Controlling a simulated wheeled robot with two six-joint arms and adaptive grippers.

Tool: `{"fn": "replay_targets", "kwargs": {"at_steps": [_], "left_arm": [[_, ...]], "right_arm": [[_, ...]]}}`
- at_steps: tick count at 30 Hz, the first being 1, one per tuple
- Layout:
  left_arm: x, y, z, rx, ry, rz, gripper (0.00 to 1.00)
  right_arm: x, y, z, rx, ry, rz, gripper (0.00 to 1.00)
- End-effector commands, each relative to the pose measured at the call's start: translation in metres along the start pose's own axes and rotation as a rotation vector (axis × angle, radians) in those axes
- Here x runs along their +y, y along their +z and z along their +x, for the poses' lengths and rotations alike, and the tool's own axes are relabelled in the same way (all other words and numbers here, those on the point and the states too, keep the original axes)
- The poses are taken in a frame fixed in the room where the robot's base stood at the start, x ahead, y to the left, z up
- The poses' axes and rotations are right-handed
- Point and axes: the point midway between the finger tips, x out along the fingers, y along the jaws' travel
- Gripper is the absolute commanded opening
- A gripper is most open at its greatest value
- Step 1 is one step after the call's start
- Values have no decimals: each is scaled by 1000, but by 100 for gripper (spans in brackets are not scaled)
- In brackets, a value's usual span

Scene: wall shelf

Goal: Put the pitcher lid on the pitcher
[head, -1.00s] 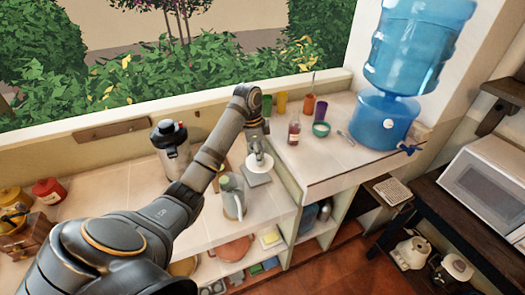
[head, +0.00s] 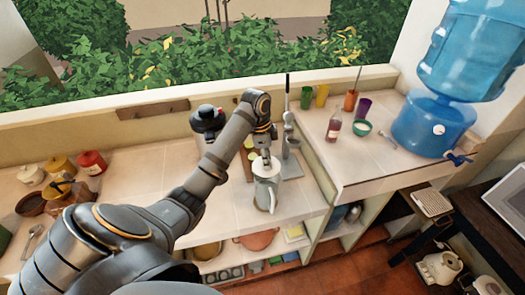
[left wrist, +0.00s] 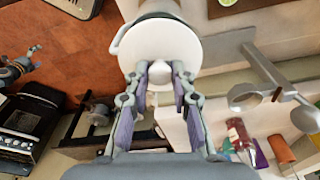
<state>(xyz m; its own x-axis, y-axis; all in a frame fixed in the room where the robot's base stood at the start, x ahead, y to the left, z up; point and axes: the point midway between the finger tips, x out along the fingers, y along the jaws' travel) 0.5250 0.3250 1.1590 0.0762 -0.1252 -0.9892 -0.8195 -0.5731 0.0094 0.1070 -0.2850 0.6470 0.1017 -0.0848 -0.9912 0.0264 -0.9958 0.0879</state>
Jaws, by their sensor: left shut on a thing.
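The pitcher (head: 266,193) is pale grey with a handle and stands on the lower counter near its front edge. The round white pitcher lid (head: 265,167) is right over its top; I cannot tell whether it touches the rim. In the left wrist view the lid (left wrist: 150,48) is a disc hiding most of the pitcher, whose handle (left wrist: 122,38) shows at its left. My left gripper (head: 264,153) is shut on the lid's knob (left wrist: 172,72). A gripper at the left edge of the wrist view (left wrist: 30,62), seemingly my right, is too small to read.
A metal lever press (head: 289,160) stands close right of the pitcher. The counter left of the pitcher is mostly clear.

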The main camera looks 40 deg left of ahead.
Motion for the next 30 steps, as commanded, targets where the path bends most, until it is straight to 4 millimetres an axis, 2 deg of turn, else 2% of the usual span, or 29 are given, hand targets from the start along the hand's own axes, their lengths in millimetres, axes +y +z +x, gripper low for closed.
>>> {"fn": "replay_targets", "kwargs": {"at_steps": [3, 6, 10, 19, 30], "left_arm": [[8, 1, 14, -2, 4, 8, 0], [6, 3, 23, -1, 3, 5, 0], [5, 5, 29, -1, 2, 1, 0], [4, 5, 32, 0, 0, -1, 0], [4, 6, 31, 0, 1, -1, 0]], "right_arm": [[-9, -1, 0, 1, -11, 5, 100], [-16, -6, 2, 9, -19, 9, 100], [-15, -6, 3, 8, -18, 8, 100], [-8, 7, 3, -11, -9, 3, 100], [-7, -1, 2, 2, -9, 4, 100]]}}
